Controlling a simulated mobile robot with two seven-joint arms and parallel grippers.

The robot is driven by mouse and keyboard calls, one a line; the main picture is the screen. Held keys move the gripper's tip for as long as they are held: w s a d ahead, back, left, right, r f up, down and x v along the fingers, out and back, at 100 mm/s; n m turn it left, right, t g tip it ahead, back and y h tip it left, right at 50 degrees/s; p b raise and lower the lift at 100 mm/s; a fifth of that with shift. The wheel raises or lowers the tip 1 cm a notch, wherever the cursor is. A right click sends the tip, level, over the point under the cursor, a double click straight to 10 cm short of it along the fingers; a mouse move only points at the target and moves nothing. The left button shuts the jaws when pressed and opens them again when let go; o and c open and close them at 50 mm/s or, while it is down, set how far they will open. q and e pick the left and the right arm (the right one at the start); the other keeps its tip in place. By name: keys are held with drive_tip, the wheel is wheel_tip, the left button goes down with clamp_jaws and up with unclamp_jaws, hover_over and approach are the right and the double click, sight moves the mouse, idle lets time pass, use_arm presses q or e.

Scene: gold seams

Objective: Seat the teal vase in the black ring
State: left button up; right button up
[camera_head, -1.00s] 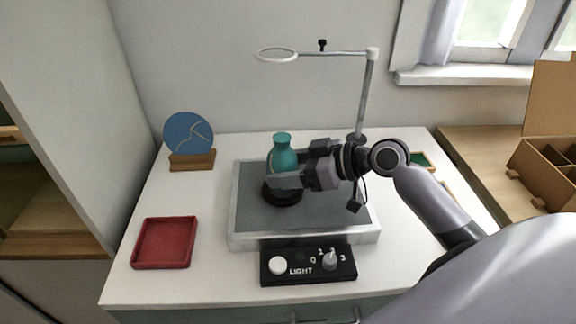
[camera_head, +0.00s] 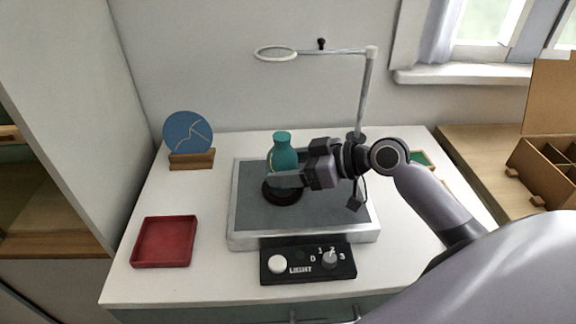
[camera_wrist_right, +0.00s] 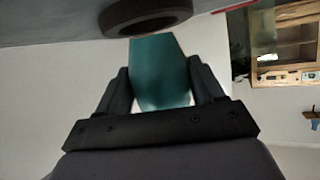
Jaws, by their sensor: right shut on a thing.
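The teal vase (camera_head: 285,156) with a gold seam is upright over the grey platform in the head view. My right gripper (camera_head: 287,179) comes in from the right and is shut on its body. In the right wrist view the vase (camera_wrist_right: 160,72) sits between both fingers. The black ring (camera_head: 283,194) lies on the platform below the vase, partly hidden by the gripper. In the right wrist view the ring (camera_wrist_right: 146,20) shows past the vase's narrow end, seemingly with a small gap. My left gripper is not in view.
The grey platform (camera_head: 340,213) has a light control box (camera_head: 308,265) at its front. A lamp stand (camera_head: 366,95) with a white hoop rises behind. A red tray (camera_head: 164,243) is at front left, and a blue plate (camera_head: 188,133) on a wooden stand is at back left.

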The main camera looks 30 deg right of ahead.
drive_tip(key=shift+f+b, duration=0.6)
drive_tip(key=shift+f, duration=0.2)
drive_tip(key=o, duration=1.3)
drive_tip(key=shift+c, duration=0.2)
drive_tip(key=shift+o, duration=0.3)
drive_tip(key=shift+s, duration=0.1)
drive_tip(key=shift+p+v, duration=0.35)
drive_tip(key=shift+v, duration=3.6)
